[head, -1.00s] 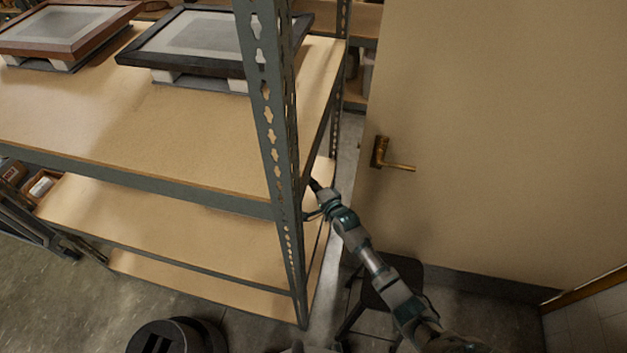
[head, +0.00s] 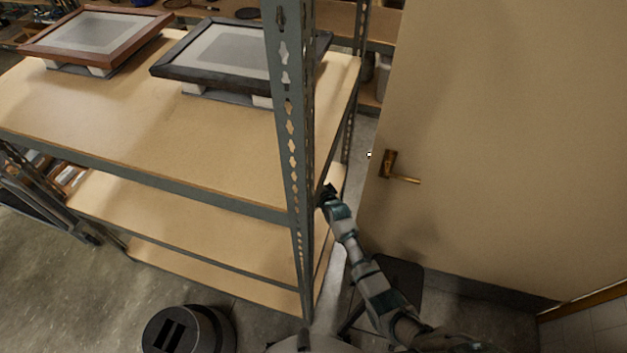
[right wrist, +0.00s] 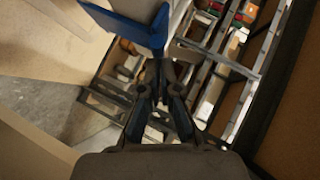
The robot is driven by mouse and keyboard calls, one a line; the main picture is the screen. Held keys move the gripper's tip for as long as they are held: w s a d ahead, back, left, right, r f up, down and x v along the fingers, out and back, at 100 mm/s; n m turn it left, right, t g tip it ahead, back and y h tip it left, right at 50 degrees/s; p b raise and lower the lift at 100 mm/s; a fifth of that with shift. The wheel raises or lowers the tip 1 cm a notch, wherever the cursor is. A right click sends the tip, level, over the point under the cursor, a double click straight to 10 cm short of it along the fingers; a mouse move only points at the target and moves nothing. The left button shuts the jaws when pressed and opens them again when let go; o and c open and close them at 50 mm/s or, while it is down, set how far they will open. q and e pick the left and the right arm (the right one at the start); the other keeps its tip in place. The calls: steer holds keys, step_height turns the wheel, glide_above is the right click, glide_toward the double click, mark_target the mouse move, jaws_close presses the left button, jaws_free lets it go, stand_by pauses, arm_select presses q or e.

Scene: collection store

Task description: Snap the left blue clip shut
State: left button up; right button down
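My right arm reaches in from the lower right of the head view. Its gripper (head: 328,194) is beside the shelf's front corner post, low behind its right edge. In the right wrist view the two fingers (right wrist: 159,74) come close together and look shut, with nothing clear between them. A blue piece (right wrist: 132,26) with a pale side lies just beyond the fingertips, at the top of that view. It may be a clip, but I cannot tell its state or whether the fingers touch it. No blue clip can be made out in the head view. My left gripper is out of view.
A grey metal shelf unit (head: 198,194) carries a brown frame (head: 112,29) and a black frame (head: 187,74) on its top board. A tan door (head: 500,130) with a brass handle (head: 402,180) stands at the right. A dark stool (head: 400,283) is beneath my right arm. A round black object (head: 190,330) is on the floor.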

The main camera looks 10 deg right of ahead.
steer(key=shift+a+r, duration=0.1)
steer(key=shift+r, duration=0.05)
stand_by(0.4)
steer(key=shift+r+p, duration=0.8)
steer(key=shift+p, duration=0.15)
